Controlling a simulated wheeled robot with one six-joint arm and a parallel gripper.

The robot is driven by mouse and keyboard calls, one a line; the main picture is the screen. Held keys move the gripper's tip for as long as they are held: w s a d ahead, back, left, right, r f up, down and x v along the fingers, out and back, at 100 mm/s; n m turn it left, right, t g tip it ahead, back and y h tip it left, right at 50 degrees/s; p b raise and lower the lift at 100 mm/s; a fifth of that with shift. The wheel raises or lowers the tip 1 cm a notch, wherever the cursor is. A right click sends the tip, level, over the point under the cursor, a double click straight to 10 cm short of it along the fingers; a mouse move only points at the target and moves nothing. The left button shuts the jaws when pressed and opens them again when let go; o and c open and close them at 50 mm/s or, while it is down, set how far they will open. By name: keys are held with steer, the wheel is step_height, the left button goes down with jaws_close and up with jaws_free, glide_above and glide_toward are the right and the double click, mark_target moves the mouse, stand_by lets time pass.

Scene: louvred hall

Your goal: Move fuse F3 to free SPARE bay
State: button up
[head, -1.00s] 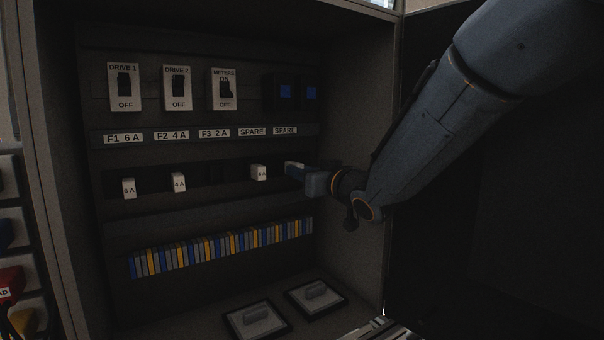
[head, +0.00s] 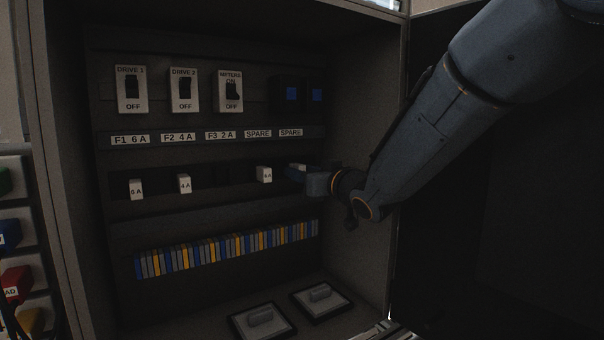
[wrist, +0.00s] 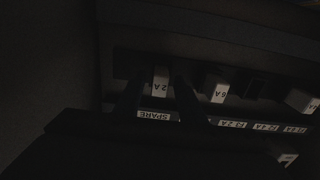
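In the wrist view, which shows the panel upside down, a white fuse marked 2 A (wrist: 160,82) stands in the bay by the end SPARE label (wrist: 155,115). The dark fingers of my gripper (wrist: 158,98) lie on either side of this fuse, with gaps that look open. In the head view my gripper (head: 304,174) is at the right end of the fuse row and mostly hides that fuse. A 6 A fuse (head: 264,174) sits under the other SPARE label (head: 257,134). The bay under the F3 2 A label (head: 220,135) looks empty.
A 6 A fuse (head: 136,189) and a 4 A fuse (head: 184,184) sit further left. Switches (head: 185,90) are above, and coloured terminals (head: 225,250) below. The cabinet's right wall (head: 365,120) is close to my gripper. Two framed plates with handles (head: 262,318) lie on the floor.

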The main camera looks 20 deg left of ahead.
steer(key=v, duration=0.7)
steer(key=shift+p, duration=0.4)
steer(key=shift+s+d, duration=0.1)
